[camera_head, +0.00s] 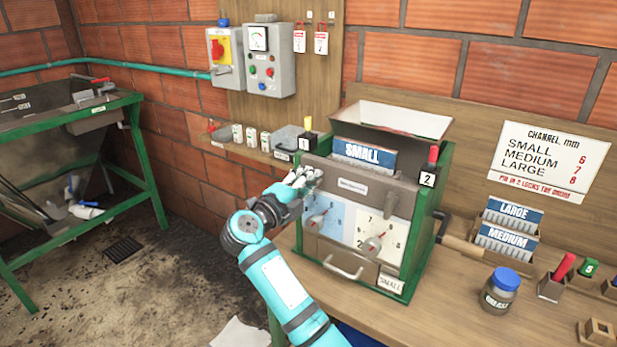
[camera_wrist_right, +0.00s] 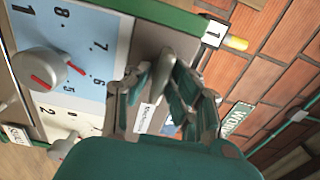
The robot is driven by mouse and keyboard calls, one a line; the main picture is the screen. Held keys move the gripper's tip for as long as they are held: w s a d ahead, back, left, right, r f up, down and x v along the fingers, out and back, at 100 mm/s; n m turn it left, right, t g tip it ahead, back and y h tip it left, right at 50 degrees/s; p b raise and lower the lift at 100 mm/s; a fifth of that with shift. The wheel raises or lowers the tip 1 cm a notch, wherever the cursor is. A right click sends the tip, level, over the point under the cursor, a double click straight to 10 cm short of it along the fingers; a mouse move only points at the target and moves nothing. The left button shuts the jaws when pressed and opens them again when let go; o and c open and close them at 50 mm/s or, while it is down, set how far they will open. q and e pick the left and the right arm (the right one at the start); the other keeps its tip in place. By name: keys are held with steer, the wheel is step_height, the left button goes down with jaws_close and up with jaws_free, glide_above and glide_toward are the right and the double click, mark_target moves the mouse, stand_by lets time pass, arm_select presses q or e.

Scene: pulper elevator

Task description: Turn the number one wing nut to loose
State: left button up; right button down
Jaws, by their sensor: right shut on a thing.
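My right gripper (camera_head: 300,180) is at the upper left front corner of the grey and green pulper (camera_head: 345,175). Its fingers (camera_wrist_right: 165,90) are shut on a grey metal piece, which looks like the number one wing nut (camera_wrist_right: 168,57), beside the blue dial face. The fingers mostly hide the nut, and whether it is tight or loose cannot be told. A plate marked 1 (camera_head: 306,143) with a yellow-handled pin (camera_head: 308,125) is just above; in the wrist view the plate (camera_wrist_right: 213,33) is at upper right. My left gripper is not in view.
Below the gripper are a blue-faced dial (camera_head: 317,222) and a white-faced dial (camera_head: 373,245). A plate marked 2 (camera_head: 428,180) with a red-handled pin (camera_head: 433,156) is at right. A SMALL plate (camera_head: 362,153) stands on top. A grease jar (camera_head: 500,290) stands on the bench.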

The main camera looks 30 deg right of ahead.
steer(key=c, duration=1.2)
jaws_free()
steer(key=v, duration=0.7)
steer(key=shift+s+a, duration=0.1)
steer(key=shift+a, duration=0.2)
steer(key=shift+f, duration=0.15)
